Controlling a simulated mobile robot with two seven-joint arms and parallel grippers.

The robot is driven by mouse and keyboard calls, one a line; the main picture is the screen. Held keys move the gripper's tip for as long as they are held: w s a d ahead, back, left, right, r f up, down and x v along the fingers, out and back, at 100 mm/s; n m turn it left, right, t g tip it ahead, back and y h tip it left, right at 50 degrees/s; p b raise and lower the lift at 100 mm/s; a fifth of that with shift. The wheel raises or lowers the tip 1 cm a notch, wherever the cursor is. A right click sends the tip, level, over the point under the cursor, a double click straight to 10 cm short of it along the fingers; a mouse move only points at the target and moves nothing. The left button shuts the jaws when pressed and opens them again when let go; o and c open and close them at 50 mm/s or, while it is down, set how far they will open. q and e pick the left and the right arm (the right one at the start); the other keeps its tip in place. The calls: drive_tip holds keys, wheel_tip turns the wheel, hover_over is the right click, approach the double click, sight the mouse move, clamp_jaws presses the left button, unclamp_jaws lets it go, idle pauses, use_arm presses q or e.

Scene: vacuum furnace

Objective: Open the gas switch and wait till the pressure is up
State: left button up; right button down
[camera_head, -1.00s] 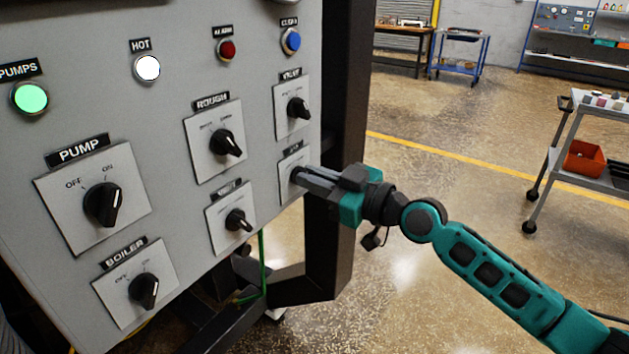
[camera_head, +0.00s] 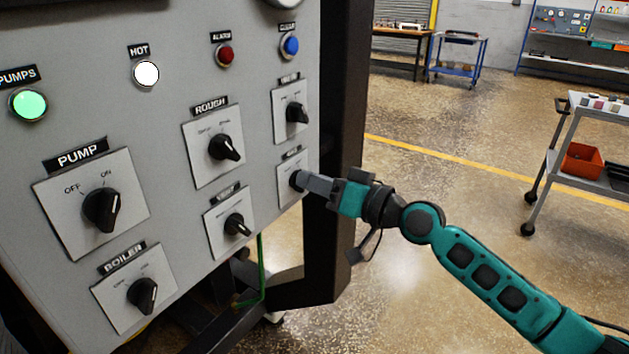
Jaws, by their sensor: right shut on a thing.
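The grey control panel (camera_head: 180,120) fills the left of the view. The gas switch (camera_head: 296,181) is a black knob on a pale plate at the panel's lower right; its label is too small to read surely. My right gripper (camera_head: 304,182) is shut on this knob, its fingers reaching in from the right and hiding much of it, so its pointer direction cannot be told. No pressure reading is legible; a part of a round fitting (camera_head: 287,2) is cut off at the top edge. My left gripper is not in view.
Other knobs are close by: PUMP (camera_head: 102,209), BOILER (camera_head: 143,295), ROUGH (camera_head: 224,148), one above (camera_head: 297,113) and one lower left (camera_head: 237,225). The PUMPS lamp (camera_head: 28,105) glows green and the HOT lamp (camera_head: 146,73) white. A cart (camera_head: 567,167) stands at right; floor between is clear.

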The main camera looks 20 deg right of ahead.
idle(0.5)
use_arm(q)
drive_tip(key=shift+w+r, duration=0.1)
use_arm(e)
drive_tip(key=c, duration=1.2)
unclamp_jaws()
use_arm(q)
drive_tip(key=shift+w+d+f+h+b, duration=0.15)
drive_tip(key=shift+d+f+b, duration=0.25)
drive_tip(key=shift+b, duration=0.55)
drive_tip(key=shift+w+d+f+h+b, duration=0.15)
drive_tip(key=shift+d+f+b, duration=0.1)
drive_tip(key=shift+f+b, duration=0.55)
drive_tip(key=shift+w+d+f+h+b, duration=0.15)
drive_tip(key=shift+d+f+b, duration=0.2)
drive_tip(key=shift+b, duration=0.75)
use_arm(e)
drive_tip(key=shift+v, duration=6.5)
